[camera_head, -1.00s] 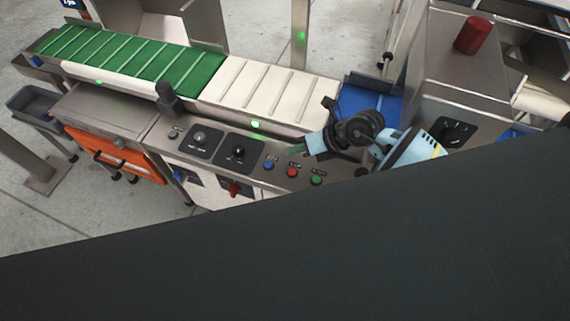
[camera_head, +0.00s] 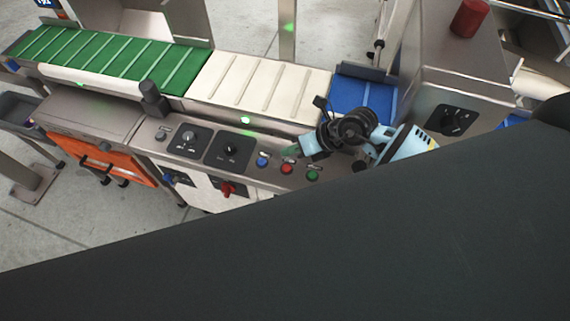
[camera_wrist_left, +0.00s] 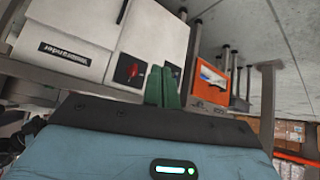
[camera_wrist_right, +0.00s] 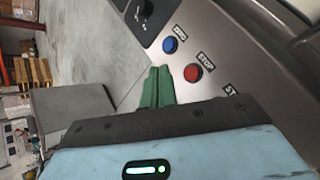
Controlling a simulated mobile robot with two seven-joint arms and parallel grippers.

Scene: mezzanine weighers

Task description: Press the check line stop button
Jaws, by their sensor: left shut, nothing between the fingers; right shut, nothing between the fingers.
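The red stop button (camera_head: 287,169) sits on the sloped steel control panel, between a blue button (camera_head: 262,162) and a green one (camera_head: 312,175). In the right wrist view the red button (camera_wrist_right: 193,72) has a "STOP" label beside it. My right gripper (camera_head: 291,151) is shut and empty, close to the red button on its conveyor side. Its green fingertips (camera_wrist_right: 157,87) appear left of the button in the right wrist view, apart from it in the picture. My left gripper (camera_wrist_left: 162,87) is shut and empty, before the white cabinet front, and is not seen in the head view.
Two dark knob plates (camera_head: 228,152) and a dark upright post (camera_head: 153,99) stand left along the panel. A conveyor with green (camera_head: 110,58), white (camera_head: 262,85) and blue (camera_head: 362,94) belts runs behind. A steel housing (camera_head: 440,75) stands right. A red rotary switch (camera_head: 228,189) is below.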

